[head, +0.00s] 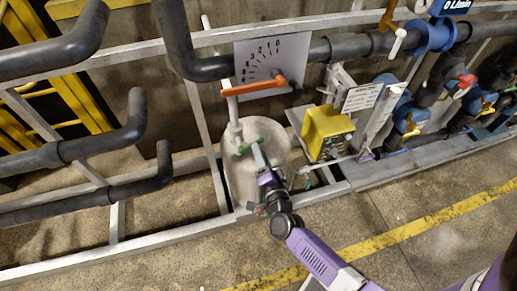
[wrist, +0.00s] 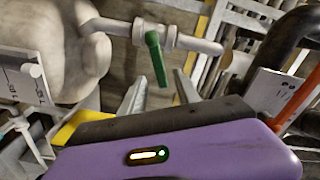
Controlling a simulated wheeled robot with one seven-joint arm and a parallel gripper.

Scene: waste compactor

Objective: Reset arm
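My gripper (head: 258,154) is in front of the upper part of a pale rounded tank (head: 238,182) in the head view. In the wrist view the two grey fingers of my gripper (wrist: 160,90) stand apart with nothing held between them. A green valve handle (wrist: 157,58) on a pale pipe shows just beyond the fingertips, between them in the picture. The green handle also shows by the fingertips in the head view (head: 246,148). I cannot tell whether a finger touches it. My purple arm reaches in from the lower right.
An orange lever (head: 254,88) lies across a white scale plate (head: 290,50) above the tank. A yellow box (head: 327,132) stands right of my gripper. Dark pipes (head: 70,150) and grey frame rails are at left. The floor in front, with a yellow line (head: 415,226), is clear.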

